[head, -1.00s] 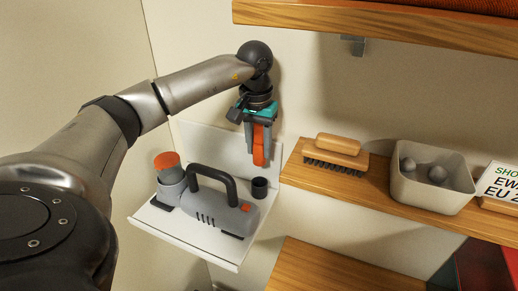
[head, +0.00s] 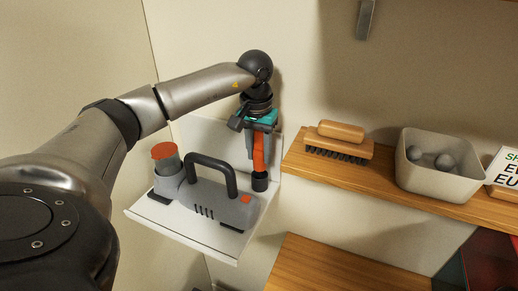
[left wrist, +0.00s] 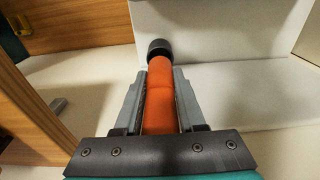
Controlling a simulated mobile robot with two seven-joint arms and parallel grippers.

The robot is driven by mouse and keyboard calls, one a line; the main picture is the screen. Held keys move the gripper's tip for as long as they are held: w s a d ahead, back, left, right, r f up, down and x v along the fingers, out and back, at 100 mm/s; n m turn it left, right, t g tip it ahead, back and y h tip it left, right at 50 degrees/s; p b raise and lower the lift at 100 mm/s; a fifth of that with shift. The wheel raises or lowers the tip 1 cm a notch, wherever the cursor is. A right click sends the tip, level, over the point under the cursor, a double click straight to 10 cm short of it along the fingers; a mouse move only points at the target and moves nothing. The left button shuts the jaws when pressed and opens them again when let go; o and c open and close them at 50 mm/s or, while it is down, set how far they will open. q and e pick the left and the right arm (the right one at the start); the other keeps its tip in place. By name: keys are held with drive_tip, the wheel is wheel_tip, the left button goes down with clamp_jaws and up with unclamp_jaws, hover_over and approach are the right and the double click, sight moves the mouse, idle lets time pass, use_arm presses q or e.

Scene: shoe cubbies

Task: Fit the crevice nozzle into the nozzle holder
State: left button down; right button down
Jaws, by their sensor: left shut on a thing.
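My left gripper (head: 261,148) points down and is shut on the orange crevice nozzle (head: 259,155). The nozzle is about upright, and its lower end meets the top of the black cup-like nozzle holder (head: 260,183). The holder stands at the right rear of the white shelf (head: 180,228). In the left wrist view the nozzle (left wrist: 160,85) lies between the two fingers (left wrist: 159,108), with its far end at the holder's dark rim (left wrist: 158,45). I cannot tell how far the tip is inside. My right gripper is not in view.
A grey handheld vacuum (head: 217,205) with a dark handle stands on the white shelf, close left of the holder. A wooden shelf (head: 300,160) at the right bears a brush (head: 340,143) and a grey bin (head: 440,165) with balls.

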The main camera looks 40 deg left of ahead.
sight(259, 167)
use_arm(q)
drive_tip(key=shift+f, duration=0.6)
idle(1.1)
drive_tip(key=shift+f+b, duration=1.45)
drive_tip(key=shift+f, duration=0.4)
drive_tip(key=shift+c, duration=2.1)
unclamp_jaws()
wheel_tip(259, 167, up, 15)
drive_tip(key=s, duration=0.1)
drive_tip(key=shift+r, duration=0.15)
drive_tip(key=shift+s+d, duration=0.1)
drive_tip(key=shift+s, duration=0.05)
